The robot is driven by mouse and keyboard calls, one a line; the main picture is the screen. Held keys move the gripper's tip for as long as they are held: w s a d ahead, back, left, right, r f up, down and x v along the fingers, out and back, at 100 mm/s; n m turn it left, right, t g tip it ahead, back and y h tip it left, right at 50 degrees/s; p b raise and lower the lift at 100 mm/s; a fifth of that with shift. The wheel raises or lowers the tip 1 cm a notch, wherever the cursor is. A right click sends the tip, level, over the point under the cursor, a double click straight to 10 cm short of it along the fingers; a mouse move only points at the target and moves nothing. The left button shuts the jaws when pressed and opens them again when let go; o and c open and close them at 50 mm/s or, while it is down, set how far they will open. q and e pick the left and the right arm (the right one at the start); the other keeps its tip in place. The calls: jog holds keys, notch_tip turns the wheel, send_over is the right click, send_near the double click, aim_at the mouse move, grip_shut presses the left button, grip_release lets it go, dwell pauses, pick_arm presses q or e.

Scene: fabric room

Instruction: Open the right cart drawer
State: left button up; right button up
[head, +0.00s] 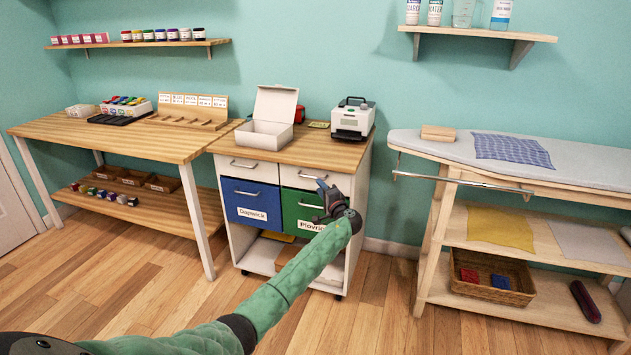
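The white cart (238,204) with a wooden top stands in the middle. Its right drawer (292,177) is a white front beside the left drawer (238,163) and looks closed flush. The right drawer's handle (311,177) is a metal bar just above my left gripper. My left arm reaches up from the bottom left, and my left gripper (326,188) is in front of the green bin, at the lower right of the right drawer. Its fingers are small and dark, so I cannot tell their opening or whether they touch the handle. My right gripper is out of view.
Below the drawers are a blue bin (252,204) and a green bin (294,208). An open white box (265,135) and a label printer (352,119) stand on the cart. A wooden table (117,140) is left; an ironing board (575,173) is right. Floor between cart and board is clear.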

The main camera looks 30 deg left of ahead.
aim_at(314, 180)
pick_arm(q)
jog(key=shift+x, duration=2.95)
